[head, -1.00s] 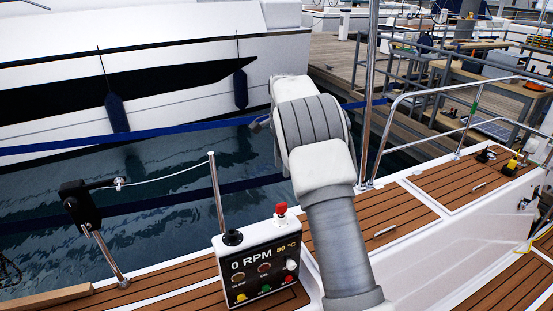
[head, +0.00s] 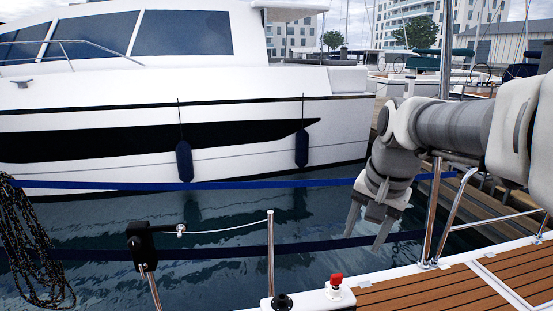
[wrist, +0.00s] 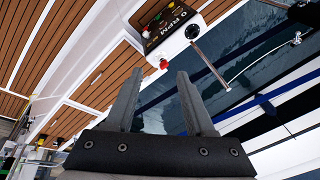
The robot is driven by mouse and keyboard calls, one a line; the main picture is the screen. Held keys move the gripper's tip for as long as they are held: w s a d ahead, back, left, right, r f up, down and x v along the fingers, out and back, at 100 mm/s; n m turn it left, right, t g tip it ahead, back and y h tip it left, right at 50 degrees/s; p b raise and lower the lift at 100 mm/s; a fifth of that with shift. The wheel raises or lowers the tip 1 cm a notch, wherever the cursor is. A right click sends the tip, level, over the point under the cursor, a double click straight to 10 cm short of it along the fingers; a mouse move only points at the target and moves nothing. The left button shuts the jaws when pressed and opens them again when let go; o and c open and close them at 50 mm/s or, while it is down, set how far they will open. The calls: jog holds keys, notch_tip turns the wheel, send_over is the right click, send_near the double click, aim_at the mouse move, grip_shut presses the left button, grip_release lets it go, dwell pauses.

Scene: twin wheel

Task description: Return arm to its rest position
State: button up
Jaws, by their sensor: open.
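My gripper (head: 366,221) hangs at the right of the head view, pointing down over the water beside the deck edge. Its two fingers are apart with nothing between them. The wrist view also shows the two open fingers (wrist: 158,100), empty. My arm reaches in from the right edge of the head view, folded at a joint above the gripper.
A white motor yacht (head: 90,110) lies across the water.

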jog(key=s+a+f+n+t, duration=0.1)
jog(key=s+f+n, duration=0.1)
jog(key=s, duration=0.6)
jog(key=s+f+n+t, duration=0.1)
jog(key=s+n, duration=0.3)
jog(key=s, duration=0.4)
jog(key=shift+s+a+f+n+h, duration=0.3)
jog(key=shift+s+a+f+n, duration=0.1)
jog(key=shift+f, duration=0.45)
